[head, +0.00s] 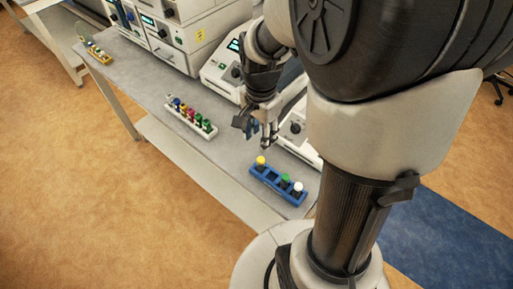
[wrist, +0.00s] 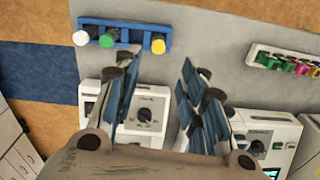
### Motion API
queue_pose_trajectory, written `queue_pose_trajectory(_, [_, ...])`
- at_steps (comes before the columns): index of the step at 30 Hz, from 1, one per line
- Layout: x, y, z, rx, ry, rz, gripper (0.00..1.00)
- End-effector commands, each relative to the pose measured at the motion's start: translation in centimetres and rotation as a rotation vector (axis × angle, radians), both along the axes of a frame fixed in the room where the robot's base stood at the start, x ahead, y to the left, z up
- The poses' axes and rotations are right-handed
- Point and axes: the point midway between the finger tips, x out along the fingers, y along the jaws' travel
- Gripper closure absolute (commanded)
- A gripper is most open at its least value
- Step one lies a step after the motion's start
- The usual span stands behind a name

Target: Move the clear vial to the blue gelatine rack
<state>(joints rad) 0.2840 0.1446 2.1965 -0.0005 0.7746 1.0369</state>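The blue rack (head: 272,180) lies near the front edge of the bench at the right. It holds a yellow-capped vial (head: 261,161), a green-capped vial (head: 286,177) and a white-capped vial (head: 298,187), with a gap between yellow and green. The rack also shows at the top of the wrist view (wrist: 130,24). My gripper (head: 262,136) is above the bench, behind the blue rack. I cannot clearly make out a clear vial.
A white rack (head: 207,132) with several coloured vials lies left of the blue rack. A yellow rack (head: 97,53) is at the far left end. Instruments (head: 222,75) line the bench's back side, close to my gripper. Bench surface (head: 232,150) between the racks is free.

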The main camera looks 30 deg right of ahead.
Motion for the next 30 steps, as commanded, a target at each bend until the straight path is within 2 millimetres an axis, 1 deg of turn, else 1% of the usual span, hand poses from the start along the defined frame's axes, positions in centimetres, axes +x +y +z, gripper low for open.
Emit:
queue_pose_trajectory(1, [-0.3, 0.8, 1.4, -0.010, -0.027, 0.067, 0.62])
queue_pose_trajectory(5, [-2.2, 3.1, 5.1, -0.043, -0.096, 0.310, 0.62])
queue_pose_trajectory(6, [-3.0, 3.8, 6.2, -0.055, -0.115, 0.394, 0.62])
queue_pose_trajectory(9, [-5.1, 5.5, 8.5, -0.093, -0.167, 0.597, 0.62])
queue_pose_trajectory(13, [-8.0, 7.4, 10.6, -0.152, -0.230, 0.857, 0.62])
queue_pose_trajectory(18, [-11.1, 9.1, 12.0, -0.226, -0.290, 1.129, 0.62])
queue_pose_trajectory(21, [-12.3, 9.6, 12.2, -0.257, -0.309, 1.229, 0.62])
queue_pose_trajectory(25, [-12.9, 9.8, 12.3, -0.277, -0.321, 1.290, 0.62])
queue_pose_trajectory(30, [-13.0, 9.8, 12.3, -0.279, -0.320, 1.300, 0.62])
